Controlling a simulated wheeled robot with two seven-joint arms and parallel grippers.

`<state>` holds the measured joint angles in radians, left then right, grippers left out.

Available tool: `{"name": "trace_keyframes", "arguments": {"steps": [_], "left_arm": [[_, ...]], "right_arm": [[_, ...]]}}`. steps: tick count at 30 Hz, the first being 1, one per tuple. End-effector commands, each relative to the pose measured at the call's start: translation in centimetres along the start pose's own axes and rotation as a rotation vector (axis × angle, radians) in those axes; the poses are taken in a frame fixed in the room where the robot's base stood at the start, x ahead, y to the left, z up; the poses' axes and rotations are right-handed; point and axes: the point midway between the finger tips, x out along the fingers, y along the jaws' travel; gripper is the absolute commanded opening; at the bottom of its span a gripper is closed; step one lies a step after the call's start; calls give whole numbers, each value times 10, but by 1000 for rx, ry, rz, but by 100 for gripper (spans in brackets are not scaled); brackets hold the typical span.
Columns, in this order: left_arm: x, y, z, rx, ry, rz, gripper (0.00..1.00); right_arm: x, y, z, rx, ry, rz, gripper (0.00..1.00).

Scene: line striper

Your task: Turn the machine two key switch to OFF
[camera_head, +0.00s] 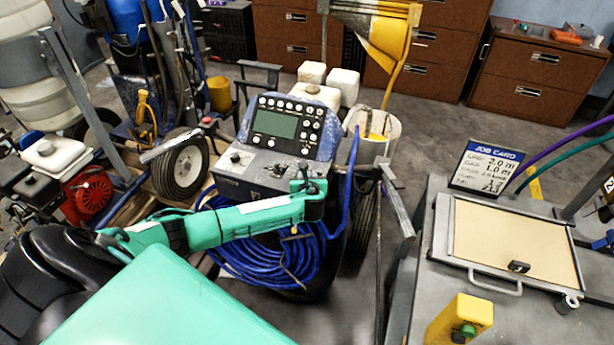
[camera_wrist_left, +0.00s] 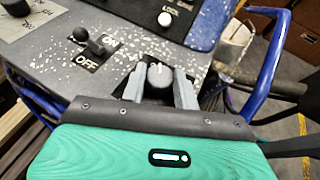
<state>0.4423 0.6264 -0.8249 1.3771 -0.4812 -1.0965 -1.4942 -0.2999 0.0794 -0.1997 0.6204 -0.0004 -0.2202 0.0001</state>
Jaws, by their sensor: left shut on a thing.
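The blue-grey line striper (camera_head: 285,130) stands in the middle of the head view, with a screen and a speckled control panel. My left gripper (camera_head: 306,180) reaches the panel's right part. In the left wrist view, its two grey fingers (camera_wrist_left: 159,84) are shut on a black key switch knob (camera_wrist_left: 158,76) with a white mark on top. The mark points away from the gripper, toward the screen. Any lettering around this knob is hidden or unreadable. To its left is a black switch (camera_wrist_left: 95,44) with ON and OFF lettering. My right gripper is not in view.
A blue hose coil (camera_head: 265,255) hangs below the panel, and a blue tube (camera_wrist_left: 268,65) runs right of the fingers. A grey bench (camera_head: 425,275) at right holds a job card (camera_head: 482,167) and a framed panel (camera_head: 515,245). Another machine stands at left.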

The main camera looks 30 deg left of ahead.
Motion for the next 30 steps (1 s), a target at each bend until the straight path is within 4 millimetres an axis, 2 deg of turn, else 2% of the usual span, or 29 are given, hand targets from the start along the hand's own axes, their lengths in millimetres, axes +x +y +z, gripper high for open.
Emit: {"name": "trace_keyframes", "arguments": {"steps": [5,6,8,9,20,25,30], "left_arm": [[0,0,0,0,0,0,7],[0,0,0,0,0,0,38],[0,0,0,0,0,0,50],[0,0,0,0,0,0,52],[-4,0,0,1,0,-1,52],[-24,0,-1,0,1,-4,52],[-56,0,-1,0,1,-4,52]], "right_arm": [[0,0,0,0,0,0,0],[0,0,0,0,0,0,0],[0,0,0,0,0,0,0],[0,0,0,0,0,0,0],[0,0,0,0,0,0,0],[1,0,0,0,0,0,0],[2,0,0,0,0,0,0]]}}
